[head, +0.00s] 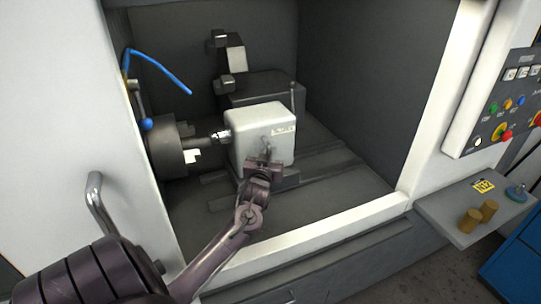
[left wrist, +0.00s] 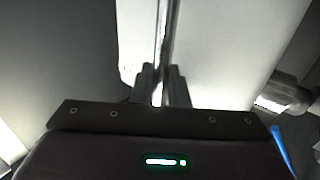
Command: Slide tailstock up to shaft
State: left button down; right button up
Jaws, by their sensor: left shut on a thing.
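The tailstock (head: 258,125) is a pale, box-shaped block on the dark bed inside the machine. It also shows as a pale body in the left wrist view (left wrist: 215,50). The shaft (head: 213,136) sticks out of the dark chuck (head: 172,150) toward the tailstock's left side. Its end is very close to the tailstock; I cannot tell whether they touch. My left gripper (head: 264,161) is at the tailstock's front. In the left wrist view its fingers (left wrist: 160,88) are shut on an upright metal handle (left wrist: 168,38). My right gripper is not in view.
A dark tool turret (head: 230,60) stands behind the tailstock. A blue hose (head: 165,72) hangs at upper left. The white door sill (head: 320,232) runs below my arm. A control panel (head: 500,105) and a shelf (head: 465,222) with two brass cylinders are on the right. The bed right of the tailstock is clear.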

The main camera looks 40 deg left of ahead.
pick_arm(q)
jog(key=c, duration=1.6)
grip_release()
jog(key=shift+w, duration=0.1)
jog(key=shift+o, duration=0.5)
jog(key=shift+w, duration=0.1)
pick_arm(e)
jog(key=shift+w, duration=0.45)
pick_arm(q)
jog(key=shift+d, duration=0.1)
